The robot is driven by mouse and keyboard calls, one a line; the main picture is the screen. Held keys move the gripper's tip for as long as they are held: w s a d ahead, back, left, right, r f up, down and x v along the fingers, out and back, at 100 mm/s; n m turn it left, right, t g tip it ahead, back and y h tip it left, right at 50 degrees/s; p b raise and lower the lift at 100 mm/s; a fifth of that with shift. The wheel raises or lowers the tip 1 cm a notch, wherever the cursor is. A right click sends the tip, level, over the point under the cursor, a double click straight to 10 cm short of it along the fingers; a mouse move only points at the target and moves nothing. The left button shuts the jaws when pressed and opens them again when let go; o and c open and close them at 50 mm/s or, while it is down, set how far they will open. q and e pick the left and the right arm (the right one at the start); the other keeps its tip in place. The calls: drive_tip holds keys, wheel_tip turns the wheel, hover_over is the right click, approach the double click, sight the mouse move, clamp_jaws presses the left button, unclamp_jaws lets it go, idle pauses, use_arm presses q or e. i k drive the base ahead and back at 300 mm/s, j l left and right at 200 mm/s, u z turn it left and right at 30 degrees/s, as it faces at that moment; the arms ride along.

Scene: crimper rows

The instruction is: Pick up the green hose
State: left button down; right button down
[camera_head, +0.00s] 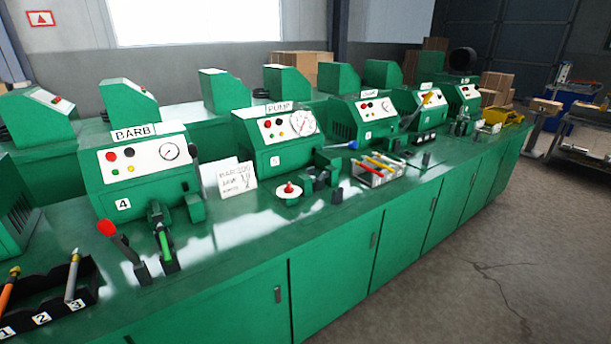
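A bright green hose (164,246) stands tilted in a dark fixture (155,214) at the front of the machine labelled BARB and numbered 4. Its lower end meets a small dark block on the green bench; I cannot tell how it is held there. A lever with a red knob (107,228) stands just left of it. Neither of my grippers is in view.
A black numbered rack (40,318) at the lower left holds an orange hose (8,288) and a grey hose (73,276). A PUMP machine (276,146), a white card (236,180) and a tray (375,175) of tools stand rightward. The floor in front is clear.

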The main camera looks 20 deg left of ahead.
sight(162, 231)
drive_tip(key=u, duration=1.75)
drive_tip(key=j+u, duration=0.35)
drive_tip(key=i+j+u, duration=0.1)
drive_tip(key=u, duration=0.3)
